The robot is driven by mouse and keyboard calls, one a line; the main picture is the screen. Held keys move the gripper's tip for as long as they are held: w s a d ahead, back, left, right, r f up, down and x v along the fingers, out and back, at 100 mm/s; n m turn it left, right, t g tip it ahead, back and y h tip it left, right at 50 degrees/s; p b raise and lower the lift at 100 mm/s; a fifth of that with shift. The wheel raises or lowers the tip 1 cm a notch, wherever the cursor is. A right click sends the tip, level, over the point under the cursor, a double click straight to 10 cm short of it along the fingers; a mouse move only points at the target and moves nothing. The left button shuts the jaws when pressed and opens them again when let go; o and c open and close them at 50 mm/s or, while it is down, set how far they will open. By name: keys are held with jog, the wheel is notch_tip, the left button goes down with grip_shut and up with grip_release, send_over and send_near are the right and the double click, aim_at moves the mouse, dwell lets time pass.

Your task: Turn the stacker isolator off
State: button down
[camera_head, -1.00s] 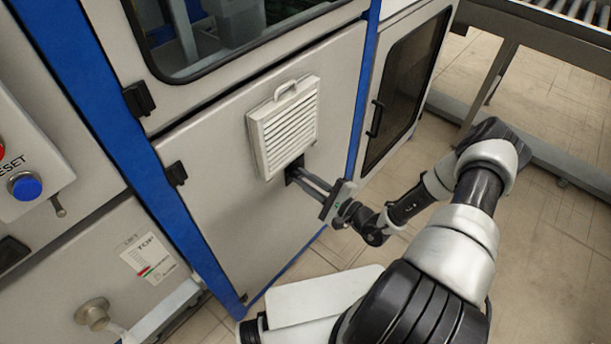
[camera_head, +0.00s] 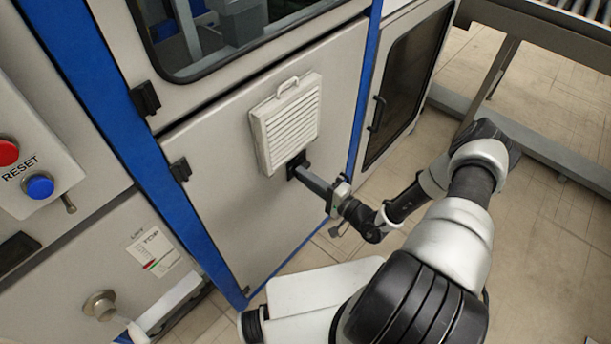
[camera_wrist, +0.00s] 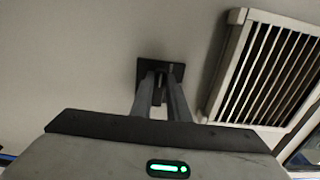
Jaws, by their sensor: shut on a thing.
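The isolator is a small black square plate (camera_head: 292,167) with a dark handle, on the grey cabinet door just below a white louvred vent. It also shows in the wrist view (camera_wrist: 176,70), where the dark handle (camera_wrist: 158,88) stands between my two fingers. My gripper (camera_head: 300,172) reaches the plate from the lower right and is shut on the handle. Its fingers also show in the wrist view (camera_wrist: 159,96), one on each side of the handle. The fingers hide most of the handle in the head view, and any markings are too small to read.
The white vent (camera_head: 286,125) sits close above the isolator. At the left a control box (camera_head: 52,192) carries a red button and a blue button marked RESET. A dark-windowed cabinet (camera_head: 405,85) stands to the right. Open floor (camera_head: 545,215) lies beyond my arm.

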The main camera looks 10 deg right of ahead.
dwell(0.4)
jog(key=c, duration=1.7)
grip_release()
jog(key=shift+d, duration=0.1)
jog(key=v, duration=1.7)
jog(key=shift+s, duration=0.1)
jog(key=shift+r, duration=0.1)
